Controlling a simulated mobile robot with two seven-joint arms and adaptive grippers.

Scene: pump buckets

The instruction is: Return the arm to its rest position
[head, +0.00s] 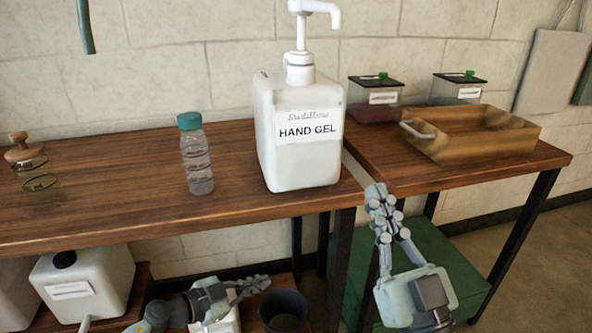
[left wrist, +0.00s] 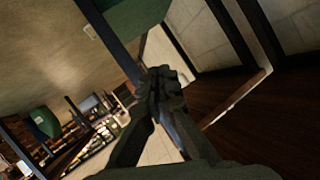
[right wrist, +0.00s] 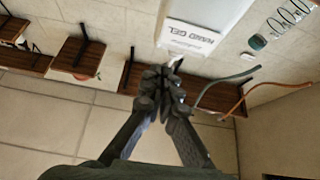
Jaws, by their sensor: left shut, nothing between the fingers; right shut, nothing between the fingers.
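My right gripper (head: 379,196) points upward in front of the table's front edge, to the right of and below the hand gel bottle. Its fingers are shut and empty, as the right wrist view (right wrist: 163,80) also shows. My left gripper (head: 262,283) lies low at the bottom of the head view, below the tabletop and pointing right. It is shut and empty, and its closed fingers show in the left wrist view (left wrist: 162,82). Neither gripper touches anything that I can make out.
A white HAND GEL pump bottle (head: 297,165) stands on the wooden table (head: 120,210), with a capped water bottle (head: 196,160) to its left. A wooden tray (head: 450,152) sits on the right table. White jugs (head: 90,285), a dark cup (head: 284,312) and a green box (head: 455,262) are below.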

